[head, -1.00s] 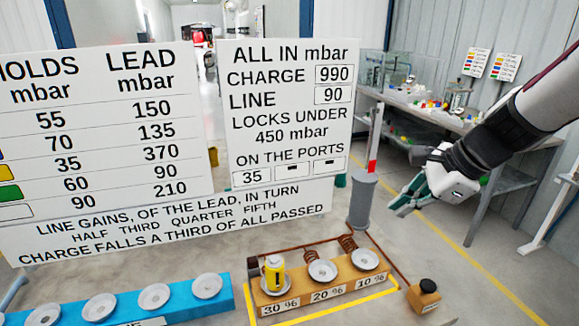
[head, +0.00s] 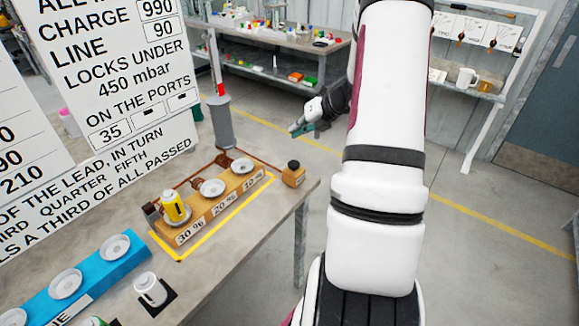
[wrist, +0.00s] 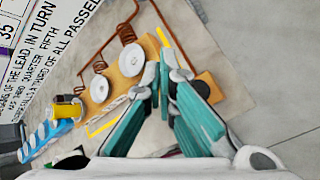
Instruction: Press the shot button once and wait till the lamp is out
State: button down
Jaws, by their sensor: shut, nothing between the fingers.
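The shot button is probably the dark round knob (head: 293,165) on a small wooden box (head: 293,179) at the right end of the port block. My gripper (head: 293,131) hangs in the air beyond the box in the head view, apart from it. In the wrist view its teal fingers (wrist: 162,72) come together at the tips, shut and empty, and partly hide the box (wrist: 211,88). The wooden port block (head: 217,207) has a yellow can (head: 175,207) on the 30 % port; the 20 % and 10 % ports carry white discs only. I cannot make out a lit lamp.
A grey cylinder with a red-marked gauge (head: 222,122) stands behind the block. A large sign (head: 103,70) rises at the left. A blue rack (head: 80,280) and a white can (head: 151,289) are at the front left. Floor is open right of the table.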

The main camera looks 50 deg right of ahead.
dwell(0.3)
jog(key=b, duration=0.5)
send_over(296, 162)
notch_tip(296, 162, down, 8)
jog(key=shift+w+r, duration=0.15)
jog(key=shift+r, duration=0.1)
jog(key=shift+f+b, duration=0.4)
jog(key=shift+f, duration=0.3)
dwell(0.6)
jog(key=shift+f, duration=0.4)
jog(key=shift+f+b, duration=0.75)
dwell(0.7)
jog(key=shift+r, duration=0.2)
jog(key=shift+r+p, duration=0.85)
jog(key=shift+r, duration=0.15)
